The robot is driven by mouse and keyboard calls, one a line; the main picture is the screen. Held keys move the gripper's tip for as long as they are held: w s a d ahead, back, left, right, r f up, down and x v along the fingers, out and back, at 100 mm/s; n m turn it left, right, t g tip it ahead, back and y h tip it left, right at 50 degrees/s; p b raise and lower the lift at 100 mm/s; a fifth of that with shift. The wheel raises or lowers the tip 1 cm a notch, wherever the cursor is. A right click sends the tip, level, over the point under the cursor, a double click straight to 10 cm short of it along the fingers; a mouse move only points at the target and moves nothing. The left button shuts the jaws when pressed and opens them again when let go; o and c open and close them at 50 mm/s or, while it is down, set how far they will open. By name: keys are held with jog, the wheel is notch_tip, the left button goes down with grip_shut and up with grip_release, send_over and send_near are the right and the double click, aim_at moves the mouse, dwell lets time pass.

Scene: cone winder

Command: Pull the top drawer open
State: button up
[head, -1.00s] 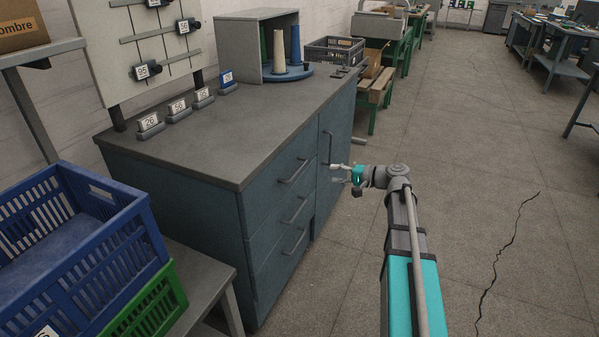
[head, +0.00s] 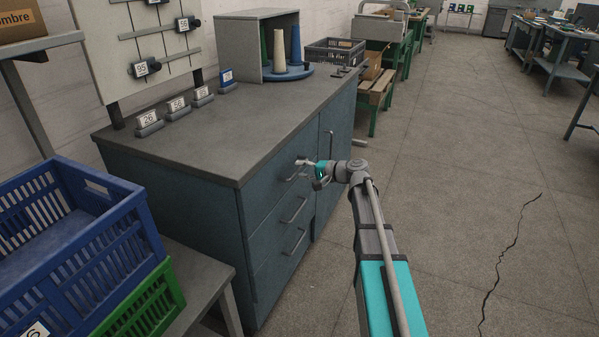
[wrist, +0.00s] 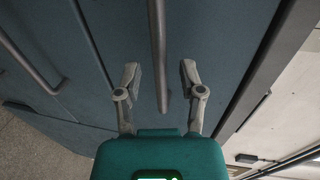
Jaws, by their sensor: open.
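In the wrist view, my gripper (wrist: 160,80) is open, with one finger on each side of the top drawer's handle (wrist: 158,45). The handle's end lies between the fingers, with a gap to both. I cannot tell how deep the fingers reach past it.
Two lower drawer handles (head: 294,210) sit below. A tall door handle (head: 330,147) is to the right. The grey worktop (head: 230,125) overhangs above and carries cones and number tags. Blue and green crates (head: 110,235) stand at left.

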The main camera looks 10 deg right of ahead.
jog(key=shift+x, duration=0.75)
grip_shut()
jog(key=shift+d, duration=0.25)
jog(key=shift+s+a, duration=0.1)
jog(key=shift+a, duration=0.1)
